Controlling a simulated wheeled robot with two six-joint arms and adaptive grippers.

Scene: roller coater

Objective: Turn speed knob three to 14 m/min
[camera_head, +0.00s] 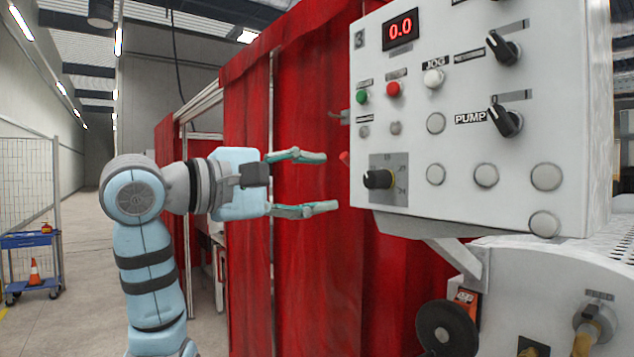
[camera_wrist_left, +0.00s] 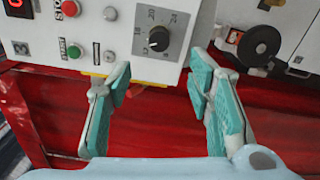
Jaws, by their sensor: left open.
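The speed knob (camera_head: 378,179) is a black knob on a grey scale plate at the lower left of the white control panel (camera_head: 460,150). It also shows in the left wrist view (camera_wrist_left: 158,39), above the gap between my fingers. A red display (camera_head: 400,28) marked beside a "3" reads 0.0. My left gripper (camera_head: 318,182) is open and empty, its teal fingers pointing at the panel. It is left of the knob and apart from it. In the left wrist view the fingers (camera_wrist_left: 160,85) stand on either side below the knob. My right gripper is not in view.
Green (camera_head: 362,97) and red (camera_head: 393,89) buttons and a white JOG button (camera_head: 433,78) sit above the knob. Two black switches (camera_head: 504,121) are further right. A black handwheel (camera_head: 446,328) is below the panel. Red curtains (camera_head: 300,220) hang behind my gripper.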

